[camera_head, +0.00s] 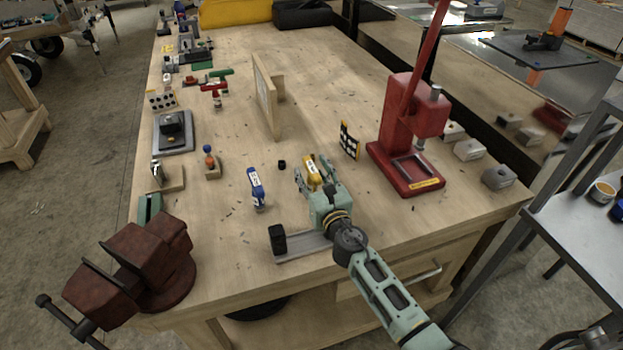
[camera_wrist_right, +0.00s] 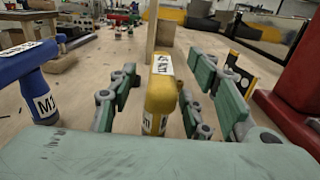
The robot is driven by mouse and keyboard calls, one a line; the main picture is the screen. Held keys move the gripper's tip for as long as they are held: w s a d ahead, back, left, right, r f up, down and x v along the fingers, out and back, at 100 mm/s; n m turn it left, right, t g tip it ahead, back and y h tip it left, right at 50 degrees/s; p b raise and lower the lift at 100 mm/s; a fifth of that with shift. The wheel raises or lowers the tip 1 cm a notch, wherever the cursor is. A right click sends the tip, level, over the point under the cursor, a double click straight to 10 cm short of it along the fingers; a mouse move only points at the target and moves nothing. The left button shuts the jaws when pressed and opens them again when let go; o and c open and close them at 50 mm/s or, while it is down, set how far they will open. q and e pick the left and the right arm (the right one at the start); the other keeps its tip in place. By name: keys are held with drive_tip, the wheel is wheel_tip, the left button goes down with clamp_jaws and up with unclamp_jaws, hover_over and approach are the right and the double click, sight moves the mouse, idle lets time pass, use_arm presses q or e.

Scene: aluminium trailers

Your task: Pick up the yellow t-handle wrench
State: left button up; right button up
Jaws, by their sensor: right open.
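The yellow t-handle wrench (camera_head: 312,172) stands upright on the wooden workbench. In the right wrist view the yellow wrench (camera_wrist_right: 160,95) with white labels sits between the two green fingers. My right gripper (camera_head: 317,170) is open around it, with a finger on each side. In the right wrist view the right gripper's fingers (camera_wrist_right: 160,95) show gaps on both sides of the wrench. The wrench's lower end is hidden by the gripper's palm in that view. My left gripper is not in view.
A blue t-handle wrench (camera_head: 257,188) stands left of the right gripper. A red press (camera_head: 405,135) stands to the right, with a black-and-yellow card (camera_head: 349,141) beside it. A wooden upright panel (camera_head: 266,95) is behind. A red-brown vise (camera_head: 140,265) is at front left.

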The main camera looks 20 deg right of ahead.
drive_tip(key=shift+w, duration=0.25)
drive_tip(key=c, duration=0.7)
clamp_jaws()
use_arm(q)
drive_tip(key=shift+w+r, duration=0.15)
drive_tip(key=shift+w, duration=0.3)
use_arm(e)
drive_tip(key=shift+r, duration=0.15)
